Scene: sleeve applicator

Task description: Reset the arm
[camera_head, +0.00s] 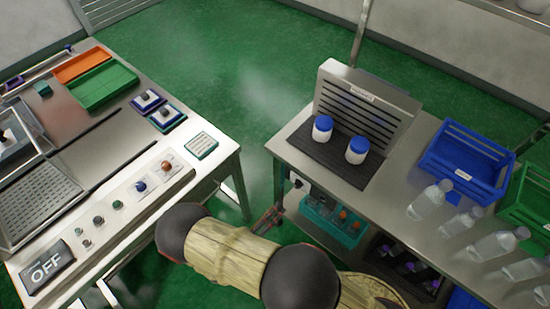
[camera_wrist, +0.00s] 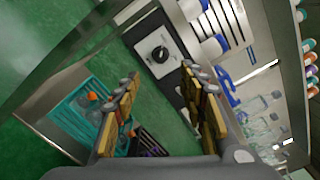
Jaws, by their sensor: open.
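My gripper (camera_wrist: 160,76) is open and empty, with its two yellow-and-black fingers apart in the wrist view. Between and beyond them is a panel with a black dial (camera_wrist: 160,53) on the right workbench's side. In the head view my arm crosses the lower middle, in front of the gap between the two benches. A small dark and reddish part of its end (camera_head: 267,219) shows beside the right bench's front leg; the fingers cannot be made out there.
The right bench (camera_head: 420,180) holds two blue-lidded jars (camera_head: 357,150), a blue crate (camera_head: 468,160) and several clear bottles (camera_head: 428,201). A teal tray (camera_head: 333,222) sits on its lower shelf. The left machine table (camera_head: 215,165) has buttons and an OFF sign (camera_head: 47,268). Green floor (camera_head: 240,70) lies open behind.

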